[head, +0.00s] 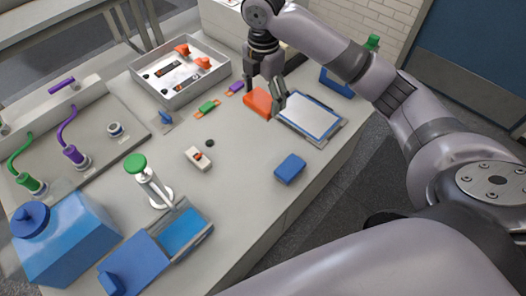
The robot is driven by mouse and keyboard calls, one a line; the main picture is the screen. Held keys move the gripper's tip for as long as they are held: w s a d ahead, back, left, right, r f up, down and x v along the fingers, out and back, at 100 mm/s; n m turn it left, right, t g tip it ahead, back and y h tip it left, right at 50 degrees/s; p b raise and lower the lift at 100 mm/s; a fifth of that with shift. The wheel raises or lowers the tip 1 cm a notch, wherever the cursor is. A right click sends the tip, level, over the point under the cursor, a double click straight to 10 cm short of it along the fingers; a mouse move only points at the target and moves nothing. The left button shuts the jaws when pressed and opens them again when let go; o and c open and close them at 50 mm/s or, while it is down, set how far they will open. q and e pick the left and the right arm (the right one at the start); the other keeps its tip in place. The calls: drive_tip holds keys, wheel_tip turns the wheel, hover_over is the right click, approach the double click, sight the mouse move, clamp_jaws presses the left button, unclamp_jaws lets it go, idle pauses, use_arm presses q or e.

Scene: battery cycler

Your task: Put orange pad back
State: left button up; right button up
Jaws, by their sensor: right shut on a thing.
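The orange pad (258,102) is a small orange block over the back right part of the grey bench. My right gripper (265,98) comes down from above with its fingers closed on the pad. The pad is beside the left edge of a flat tray with a pale blue-white surface (309,117). I cannot tell whether the pad touches the bench. My left gripper is not in view.
A white bin (181,91) with orange and dark parts stands to the left. A blue block (290,168) lies near the front edge. A green-topped white post (148,179), blue container (62,240) and blue-lidded tray (186,232) stand at front left. The bench centre is mostly clear.

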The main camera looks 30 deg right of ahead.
wheel_tip(320, 180, down, 20)
drive_tip(key=shift+f+p, duration=0.1)
drive_tip(key=shift+p, duration=0.55)
drive_tip(key=o, duration=1)
drive_tip(key=shift+f, duration=0.1)
drive_tip(key=shift+o, duration=0.2)
wheel_tip(320, 180, up, 12)
drive_tip(key=shift+r+b, duration=0.2)
drive_tip(key=shift+b, duration=0.15)
drive_tip(key=shift+s+f, duration=0.1)
